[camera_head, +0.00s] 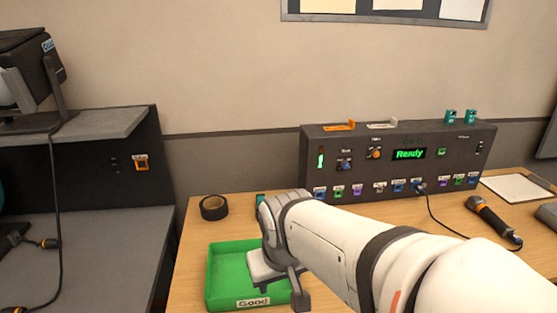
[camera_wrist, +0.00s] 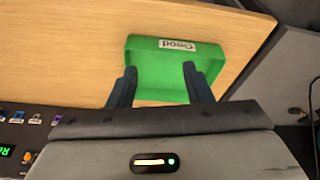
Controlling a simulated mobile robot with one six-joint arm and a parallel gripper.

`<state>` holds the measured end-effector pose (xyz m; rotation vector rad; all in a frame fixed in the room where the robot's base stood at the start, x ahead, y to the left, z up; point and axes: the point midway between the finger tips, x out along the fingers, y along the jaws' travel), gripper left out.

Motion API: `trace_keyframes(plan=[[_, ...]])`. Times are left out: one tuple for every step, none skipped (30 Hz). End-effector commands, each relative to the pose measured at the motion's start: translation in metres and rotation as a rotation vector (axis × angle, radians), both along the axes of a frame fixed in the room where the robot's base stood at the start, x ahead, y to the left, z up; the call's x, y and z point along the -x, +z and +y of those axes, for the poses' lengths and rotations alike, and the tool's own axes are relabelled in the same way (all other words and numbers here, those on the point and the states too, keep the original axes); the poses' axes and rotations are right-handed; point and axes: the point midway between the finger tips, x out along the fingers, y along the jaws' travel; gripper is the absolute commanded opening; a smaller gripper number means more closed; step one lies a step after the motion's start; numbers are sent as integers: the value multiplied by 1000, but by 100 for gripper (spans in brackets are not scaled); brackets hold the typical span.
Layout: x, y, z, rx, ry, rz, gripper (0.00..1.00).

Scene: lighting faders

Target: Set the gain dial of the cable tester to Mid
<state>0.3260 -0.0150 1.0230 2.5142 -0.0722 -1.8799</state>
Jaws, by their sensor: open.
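The cable tester (camera_head: 462,150) is a dark box at the back of the wooden table in the head view, its display reading "Ready" in green. Its face has a blue knob (camera_head: 346,164) and an orange knob (camera_head: 375,154); their labels are too small to read, so I cannot tell which is the gain dial or its setting. Part of the tester shows at the left edge of the wrist view, with an orange knob (camera_wrist: 27,157). My gripper (camera_wrist: 158,73) is open and empty, over the green tray, apart from the tester. In the head view its fingers are partly hidden.
The green tray (camera_head: 222,276) marked "Good" stands at the table's front left. Black tape (camera_head: 213,207) lies behind it. A cable runs from the tester towards a microphone (camera_head: 490,215) at right. A white sheet (camera_head: 518,187) lies behind the microphone. A grey bench (camera_head: 90,210) stands left.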

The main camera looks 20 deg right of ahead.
Motion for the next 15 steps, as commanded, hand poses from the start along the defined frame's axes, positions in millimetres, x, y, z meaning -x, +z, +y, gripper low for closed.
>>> trace_keyframes(plan=[[-21,-10,-15,23,-36,-47,46],[-36,-12,-26,40,-57,-87,46],[-59,-15,-43,69,-85,-150,46],[-78,-16,-58,92,-107,-204,46],[-98,-17,-75,117,-126,-261,46],[-124,-18,-99,153,-150,-340,46],[-144,-18,-118,178,-167,-402,46],[-162,-17,-138,203,-178,-463,46],[-184,-16,-164,234,-190,-543,46],[-199,-16,-183,255,-195,-601,46],[-213,-16,-203,274,-198,-661,46],[-229,-16,-227,297,-193,-736,46],[-240,-16,-246,317,-190,-791,46],[-249,-16,-264,333,-183,-842,46],[-259,-17,-286,349,-168,-907,46]])
